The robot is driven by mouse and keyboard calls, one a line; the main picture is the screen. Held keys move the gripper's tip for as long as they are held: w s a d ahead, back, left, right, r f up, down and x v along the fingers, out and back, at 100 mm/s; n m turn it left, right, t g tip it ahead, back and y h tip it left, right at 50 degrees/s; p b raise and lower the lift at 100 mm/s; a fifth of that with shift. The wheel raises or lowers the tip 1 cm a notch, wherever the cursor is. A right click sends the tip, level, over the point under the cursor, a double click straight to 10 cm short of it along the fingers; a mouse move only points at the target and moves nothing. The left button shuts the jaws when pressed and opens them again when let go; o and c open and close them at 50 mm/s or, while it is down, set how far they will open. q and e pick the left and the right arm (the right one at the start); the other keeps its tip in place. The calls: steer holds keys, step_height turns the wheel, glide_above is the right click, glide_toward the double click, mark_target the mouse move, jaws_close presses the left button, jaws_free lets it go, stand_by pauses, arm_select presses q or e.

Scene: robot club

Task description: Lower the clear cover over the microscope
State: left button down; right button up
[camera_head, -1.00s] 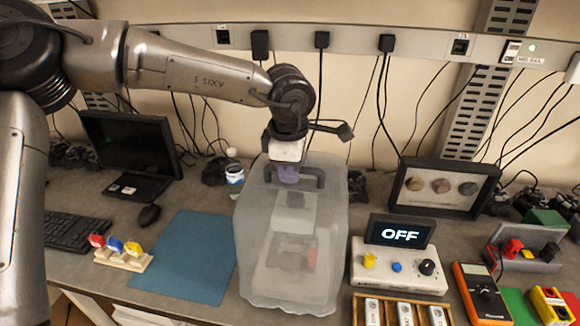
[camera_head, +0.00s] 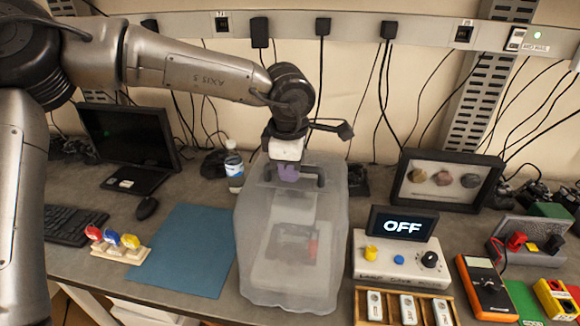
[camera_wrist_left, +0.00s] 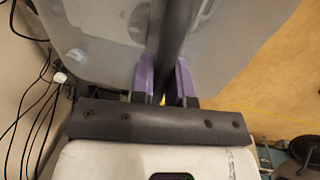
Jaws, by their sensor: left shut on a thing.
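The clear cover (camera_head: 262,262) is a large frosted box with a dark handle (camera_head: 312,178) on top. It stands upright around the microscope (camera_head: 291,245), which shows only as a blurred shape through the wall. My left gripper (camera_head: 288,174) is above the cover, its purple fingers shut on the handle. In the left wrist view the fingers (camera_wrist_left: 166,85) close on both sides of the dark handle bar. The cover's lower edge appears at or close to the table top; I cannot tell whether it touches. My right gripper is not in view.
A blue mat (camera_head: 187,250) lies left of the cover. A control box (camera_head: 400,262) with an OFF display (camera_head: 402,227) stands close on its right, and a wooden tray (camera_head: 452,292) lies in front of that.

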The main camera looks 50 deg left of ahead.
arm_select(q)
steer(key=c, duration=1.5)
jaws_free()
steer(key=shift+f, duration=0.1)
steer(key=o, duration=0.5)
steer(key=r, duration=0.4)
steer(key=s+r, duration=0.1)
steer(key=r, duration=0.4)
steer(key=d+r+p, duration=0.1)
steer(key=r, duration=0.3)
steer(key=shift+s+d+r, duration=0.1)
steer(key=shift+s+r, duration=0.2)
steer(key=shift+r, duration=0.05)
